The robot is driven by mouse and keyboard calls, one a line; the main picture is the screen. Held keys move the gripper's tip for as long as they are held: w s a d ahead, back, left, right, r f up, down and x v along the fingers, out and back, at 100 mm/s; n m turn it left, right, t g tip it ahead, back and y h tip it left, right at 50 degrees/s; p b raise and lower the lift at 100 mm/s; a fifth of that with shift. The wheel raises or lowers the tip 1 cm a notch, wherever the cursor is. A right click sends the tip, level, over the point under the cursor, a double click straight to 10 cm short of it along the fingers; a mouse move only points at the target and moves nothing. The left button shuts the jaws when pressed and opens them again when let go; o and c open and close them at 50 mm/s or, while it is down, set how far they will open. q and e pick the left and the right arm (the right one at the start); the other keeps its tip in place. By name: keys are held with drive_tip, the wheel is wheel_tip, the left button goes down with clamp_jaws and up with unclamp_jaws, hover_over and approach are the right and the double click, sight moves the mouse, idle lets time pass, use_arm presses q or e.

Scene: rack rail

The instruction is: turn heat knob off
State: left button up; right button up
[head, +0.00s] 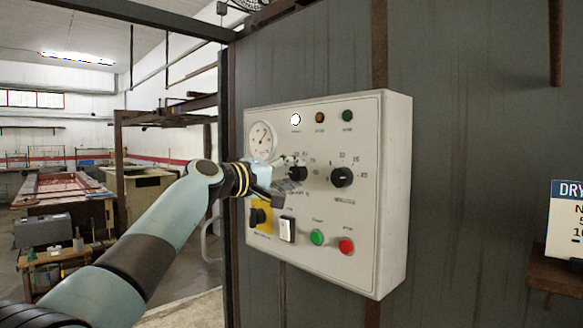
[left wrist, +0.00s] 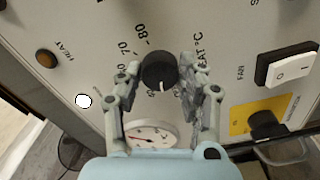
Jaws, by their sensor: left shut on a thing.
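The heat knob (head: 298,173) is a round black dial on the white control panel (head: 384,220), left of a second black knob (head: 342,177). In the left wrist view the heat knob (left wrist: 158,68) sits between my fingers, with the "HEAT °C" lettering beside it. Its white mark points toward the bottom of that picture; the exact number there is hard to read. My left gripper (head: 284,176) reaches the panel from the left, and in the left wrist view its fingers (left wrist: 158,75) are closed on the knob's sides. My right gripper is not in view.
A dial gauge (head: 261,140) and a lit white lamp (head: 295,119) are above. A rocker switch (head: 287,229), a yellow-backed isolator (head: 261,217), a green button (head: 317,237) and a red button (head: 346,246) are below.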

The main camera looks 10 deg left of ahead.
use_arm(q)
drive_tip(key=n+p, duration=0.2)
drive_tip(key=n, duration=0.2)
drive_tip(key=shift+f, duration=0.1)
idle(0.4)
drive_tip(key=shift+n, duration=0.3)
drive_tip(key=o, duration=1.2)
drive_tip(key=shift+c, duration=0.2)
drive_tip(key=shift+s, duration=0.1)
drive_tip(key=v, duration=1.2)
